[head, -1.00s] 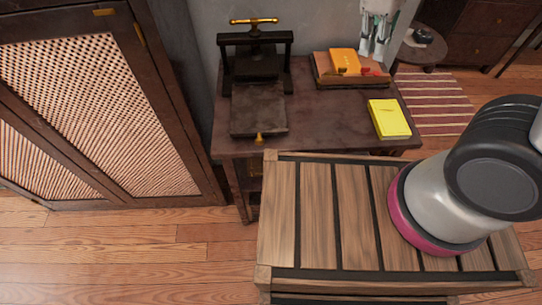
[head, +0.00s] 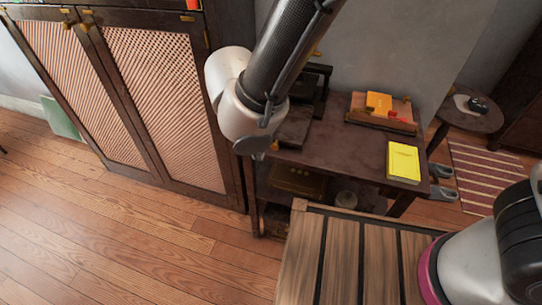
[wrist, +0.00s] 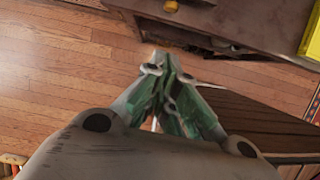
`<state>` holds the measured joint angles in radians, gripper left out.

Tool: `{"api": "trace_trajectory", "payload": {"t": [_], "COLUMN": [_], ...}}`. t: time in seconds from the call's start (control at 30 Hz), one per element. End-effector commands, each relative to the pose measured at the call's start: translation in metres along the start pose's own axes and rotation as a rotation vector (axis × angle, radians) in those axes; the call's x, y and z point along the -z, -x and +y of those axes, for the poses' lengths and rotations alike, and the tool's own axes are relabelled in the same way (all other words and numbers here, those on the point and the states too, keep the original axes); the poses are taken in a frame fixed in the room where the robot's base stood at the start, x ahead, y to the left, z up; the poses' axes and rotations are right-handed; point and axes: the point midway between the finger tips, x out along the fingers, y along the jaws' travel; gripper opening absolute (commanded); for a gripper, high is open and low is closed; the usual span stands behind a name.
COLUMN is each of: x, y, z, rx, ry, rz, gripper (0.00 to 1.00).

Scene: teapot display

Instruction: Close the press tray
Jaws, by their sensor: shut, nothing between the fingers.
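The dark press (head: 318,82) stands on the side table in the head view, mostly hidden behind my arm. Its flat dark tray (head: 297,126) sticks out toward the front, with its left part covered by my arm. A small gold knob (wrist: 171,5) shows at the top of the wrist view, at the table's front edge. My gripper (wrist: 163,65) is shut and empty in the wrist view. It is apart from the knob, over the floor in front of the table. In the head view the gripper is hidden by my arm.
The side table (head: 345,150) also holds a wooden box (head: 381,118) with an orange book (head: 378,102) and a yellow book (head: 403,162). A lattice-door cabinet (head: 165,90) stands at left. The slatted wooden top (head: 340,255) is in front. Open floor lies at left.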

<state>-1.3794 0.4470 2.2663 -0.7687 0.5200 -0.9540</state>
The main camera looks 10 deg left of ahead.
Motion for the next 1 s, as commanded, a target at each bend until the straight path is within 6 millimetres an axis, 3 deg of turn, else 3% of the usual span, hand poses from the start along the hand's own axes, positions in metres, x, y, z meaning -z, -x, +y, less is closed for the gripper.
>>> {"api": "trace_trajectory", "payload": {"t": [0.27,0.67,0.8,1.0], "x": [0.0,0.0,-0.021,-0.035], "y": [-0.021,-0.103,-0.11,-0.116], "z": [-0.002,-0.002,-0.001,0.0], "rx": [0.004,0.005,0.001,0.0], "ry": [0.032,0.029,0.025,0.027], "rz": [0.001,0.003,0.002,0.002], "gripper": [0.0,0.0,0.0,0.0]}}
